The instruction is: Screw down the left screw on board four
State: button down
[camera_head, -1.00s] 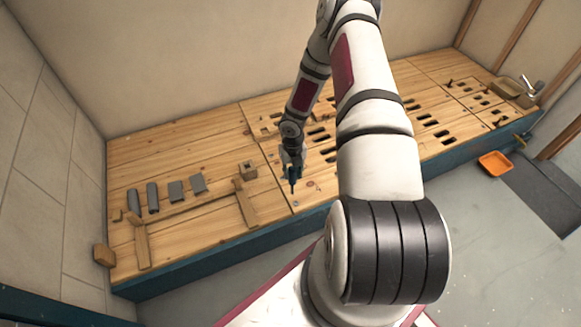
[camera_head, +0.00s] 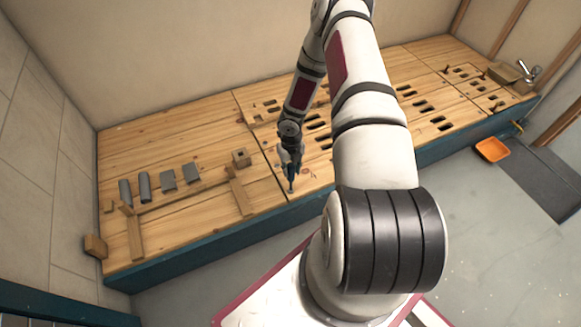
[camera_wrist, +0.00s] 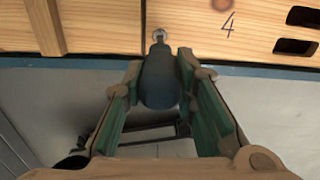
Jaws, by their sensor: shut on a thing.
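My gripper (camera_head: 290,160) is shut on a dark blue-grey screwdriver, which points down at the bench near its front edge. In the wrist view the screwdriver's handle (camera_wrist: 159,80) sits between my green-lined fingers. Its tip reaches a small round metal screw (camera_wrist: 159,35) on board four (camera_wrist: 190,38), just right of a board seam. Tip and screw overlap in the picture; I cannot tell if they are engaged. The written number 4 (camera_wrist: 229,25) and a dark knot lie to the right. The screw is barely seen in the head view.
Left of the seam a wooden frame (camera_head: 185,198) lies near grey blocks (camera_head: 168,180). A small wooden block (camera_head: 240,157) with a hole stands close to my gripper. Slotted boards run right. An orange tray (camera_head: 492,150) is on the floor.

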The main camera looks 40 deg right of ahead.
jog(key=shift+f+b, duration=0.8)
jog(key=shift+f, duration=0.4)
jog(key=m+b, duration=0.2)
jog(key=m, duration=0.3)
jog(key=shift+b, duration=0.3)
jog(key=m+b, duration=0.3)
jog(key=m, duration=0.1)
jog(key=shift+m, duration=0.3)
jog(key=m, duration=0.5)
jog(key=shift+b, duration=0.35)
jog(key=m, duration=0.6)
jog(key=shift+b, duration=0.3)
jog(key=shift+r+n+p, duration=0.2)
jog(key=shift+n+p, duration=0.15)
jog(key=shift+n, duration=0.45)
notch_tip(320, 180, up, 8)
jog(key=p, duration=0.6)
jog(key=shift+f, duration=0.1)
